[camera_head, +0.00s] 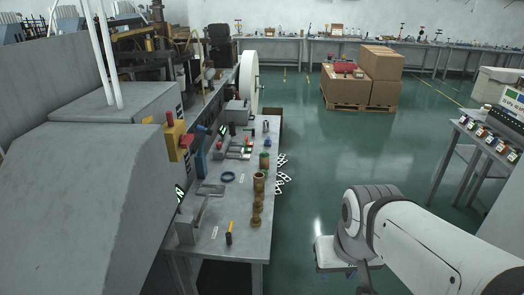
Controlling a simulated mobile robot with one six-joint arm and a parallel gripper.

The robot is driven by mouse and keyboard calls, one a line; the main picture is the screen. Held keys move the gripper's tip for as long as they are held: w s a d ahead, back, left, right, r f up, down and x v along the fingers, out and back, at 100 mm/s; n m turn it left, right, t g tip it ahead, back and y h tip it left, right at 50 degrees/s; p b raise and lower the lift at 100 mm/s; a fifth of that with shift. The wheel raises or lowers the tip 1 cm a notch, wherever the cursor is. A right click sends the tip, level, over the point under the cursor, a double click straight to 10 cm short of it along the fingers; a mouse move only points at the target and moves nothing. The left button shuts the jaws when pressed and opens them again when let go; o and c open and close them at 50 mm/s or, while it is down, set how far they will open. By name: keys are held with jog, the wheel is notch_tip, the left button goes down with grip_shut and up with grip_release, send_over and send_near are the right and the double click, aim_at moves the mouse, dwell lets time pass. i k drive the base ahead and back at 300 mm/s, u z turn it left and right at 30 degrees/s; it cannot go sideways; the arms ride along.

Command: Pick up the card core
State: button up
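Several small brown and tan cylindrical pieces stand along the right edge of the grey workbench (242,238). One tan cylinder (258,182) with an open-looking top looks most like the card core, but at this size I cannot be sure. A darker brown piece (257,210) stands nearer, and a green-and-brown cylinder (264,160) stands farther back. My gripper (350,284) is at the bottom of the view, over the floor to the right of the bench and apart from these pieces. Its fingers are mostly cut off or hidden by my wrist.
A black ring (228,177), metal brackets and a dark upright item (229,239) lie on the bench. A large grey machine (75,200) fills the left. A white roll (249,82) stands behind. Boxes (382,62) sit on a pallet. Green floor between is clear.

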aim_at(259, 181)
jog(key=u, duration=0.05)
jog(key=i, duration=0.95)
jog(key=z, duration=0.2)
